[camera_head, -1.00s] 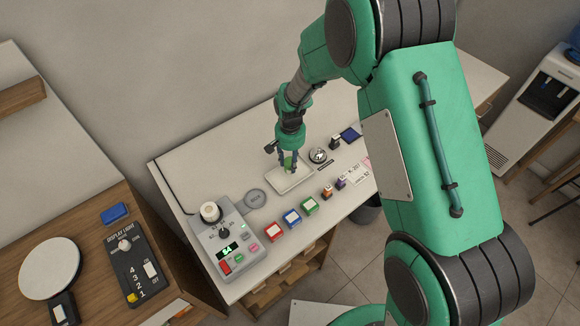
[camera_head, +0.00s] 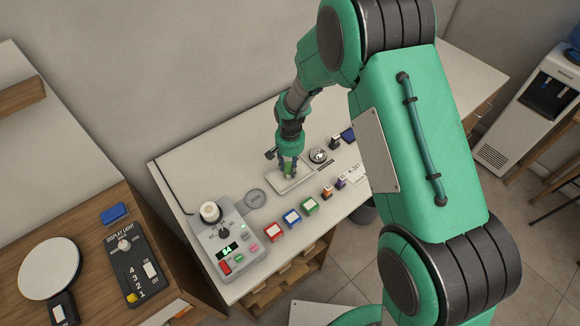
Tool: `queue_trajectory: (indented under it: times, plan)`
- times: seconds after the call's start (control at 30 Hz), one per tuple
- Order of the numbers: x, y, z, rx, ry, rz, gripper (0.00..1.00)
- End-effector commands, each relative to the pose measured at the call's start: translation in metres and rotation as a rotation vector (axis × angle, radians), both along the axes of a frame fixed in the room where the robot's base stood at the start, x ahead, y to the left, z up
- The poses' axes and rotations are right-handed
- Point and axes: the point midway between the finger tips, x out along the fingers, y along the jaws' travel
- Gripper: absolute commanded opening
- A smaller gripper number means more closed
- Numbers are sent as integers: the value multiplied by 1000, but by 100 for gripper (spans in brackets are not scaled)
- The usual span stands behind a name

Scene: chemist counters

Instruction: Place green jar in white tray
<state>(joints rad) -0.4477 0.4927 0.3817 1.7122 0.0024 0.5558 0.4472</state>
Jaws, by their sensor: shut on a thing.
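The green jar (camera_head: 288,171) is small and held between the fingers of my gripper (camera_head: 288,168). My gripper points down over the white tray (camera_head: 281,187), a shallow rectangular tray on the white counter. The jar appears low within the tray's outline. I cannot tell whether its base touches the tray floor. The fingers partly hide the jar.
A silver bell (camera_head: 318,156) stands just right of the tray, and a grey disc (camera_head: 254,199) lies to its left. Red, blue and green boxes (camera_head: 292,217) stand in front. A grey machine (camera_head: 228,245) with buttons is at the counter's left end.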

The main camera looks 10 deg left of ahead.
Motion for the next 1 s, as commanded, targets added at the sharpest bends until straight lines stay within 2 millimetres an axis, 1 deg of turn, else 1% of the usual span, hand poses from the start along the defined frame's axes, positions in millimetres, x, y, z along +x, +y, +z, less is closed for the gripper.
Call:
queue_trajectory:
  times: [0.23, 0.27, 0.3, 0.33, 0.37, 0.77, 0.87, 1.0]
  plan:
    - [0, 0, -3, 0, 0, 0, 8]
    - [0, 0, -3, 0, 0, 0, 36]
    - [0, 0, -3, 0, 0, 0, 44]
    - [0, 0, -3, 0, 0, 0, 49]
    - [0, 0, -3, 0, 0, 0, 52]
    - [0, 0, 0, 0, 0, 0, 52]
    - [0, 0, 6, 0, -1, 0, 52]
    - [0, 0, 19, 0, 0, 0, 52]
